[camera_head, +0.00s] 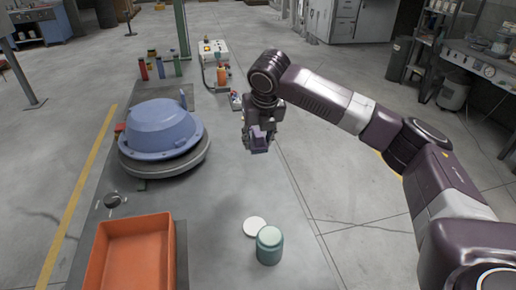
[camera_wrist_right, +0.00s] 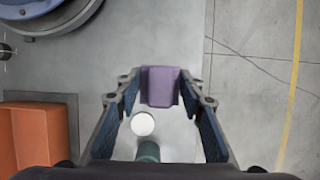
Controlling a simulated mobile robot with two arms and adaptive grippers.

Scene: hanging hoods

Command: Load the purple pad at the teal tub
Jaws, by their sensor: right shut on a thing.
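My right gripper (camera_head: 257,142) is shut on the purple pad (camera_head: 261,146) and holds it above the grey table. In the right wrist view the purple pad (camera_wrist_right: 160,86) sits between the fingertips of the right gripper (camera_wrist_right: 160,90). The teal tub (camera_head: 269,247) stands upright near the table's front right, nearer to me than the gripper. Its top looks pale; I cannot tell what is inside. A white disc (camera_head: 254,227) lies flat beside the tub. The tub (camera_wrist_right: 148,152) is partly hidden at the bottom of the wrist view. My left gripper is not in view.
An orange bin (camera_head: 167,255) stands at the front left of the table (camera_head: 215,200). A blue domed hood (camera_head: 162,125) rests on a round grey stand to the left. Several bottles and a white box (camera_head: 213,50) stand farther back. The table between hood and tub is clear.

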